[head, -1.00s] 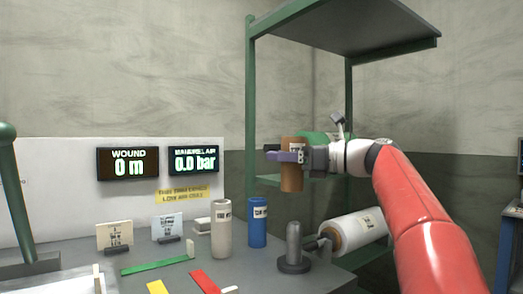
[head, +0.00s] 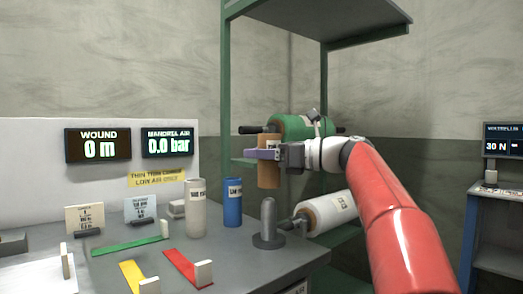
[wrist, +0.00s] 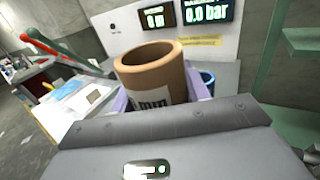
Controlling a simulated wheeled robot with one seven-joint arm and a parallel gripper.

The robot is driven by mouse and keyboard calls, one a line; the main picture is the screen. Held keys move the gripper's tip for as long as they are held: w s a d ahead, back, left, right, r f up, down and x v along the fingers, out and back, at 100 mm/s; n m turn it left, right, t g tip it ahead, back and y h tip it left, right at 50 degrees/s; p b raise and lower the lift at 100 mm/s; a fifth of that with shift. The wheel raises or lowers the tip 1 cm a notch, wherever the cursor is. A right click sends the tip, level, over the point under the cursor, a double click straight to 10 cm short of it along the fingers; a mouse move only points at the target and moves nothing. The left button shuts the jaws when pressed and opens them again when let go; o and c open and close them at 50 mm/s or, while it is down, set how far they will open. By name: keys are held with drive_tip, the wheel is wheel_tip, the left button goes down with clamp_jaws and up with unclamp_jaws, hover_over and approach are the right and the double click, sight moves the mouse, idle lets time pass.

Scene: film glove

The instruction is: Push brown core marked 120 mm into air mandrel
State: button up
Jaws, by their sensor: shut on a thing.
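A brown core (head: 268,173) is held upright in the air by my gripper (head: 264,154), whose purple fingers are shut on it. In the wrist view the core (wrist: 152,70) shows its open top and a white label, partly hidden by the gripper body. The air mandrel appears to be the grey upright post (head: 268,218) on a round base at the bench's right edge. The core is above this post and apart from it. A display marked MANDREL AIR (head: 167,143) reads 0.0 bar.
A grey core (head: 196,207) and a blue core (head: 232,202) stand on the bench left of the post. A white roll (head: 325,215) lies right of it. A green roll (head: 300,127) is on the rack behind my gripper. Red, yellow and green strips lie at the front left.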

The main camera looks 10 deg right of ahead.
drive_tip(key=shift+f+b, duration=0.3)
drive_tip(key=shift+f, duration=0.4)
drive_tip(key=shift+p, duration=1.1)
idle(1.1)
drive_tip(key=shift+f+b, duration=3.5)
drive_tip(key=shift+f, duration=1.95)
drive_tip(key=o, duration=1)
drive_tip(key=shift+o, duration=0.2)
